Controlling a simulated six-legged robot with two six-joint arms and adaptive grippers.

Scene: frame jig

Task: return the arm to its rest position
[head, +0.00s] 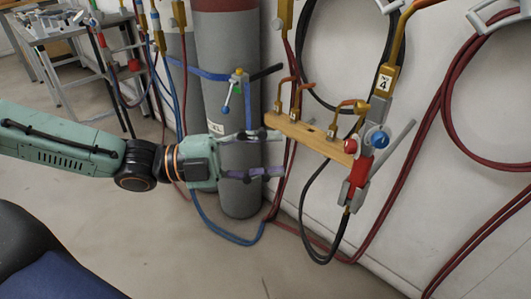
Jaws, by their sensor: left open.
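My left arm (60,140) comes in from the left and reaches to the middle of the head view. My left gripper (272,154) is at its end, with its two fingers apart, one above the other, pointing right. Nothing shows between the fingers. They appear in front of the grey gas cylinder (222,85), and their tips are just left of a wooden bar (310,136) in the picture. I cannot tell whether they touch anything. My right gripper is not in view.
The bar carries copper-coloured hooks. A red and grey clamp (358,180) with a blue knob (380,139) is at its right end. Red hoses (408,185) and black hoses hang along the white wall. A metal table (60,60) stands far left. The floor (210,270) below is clear.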

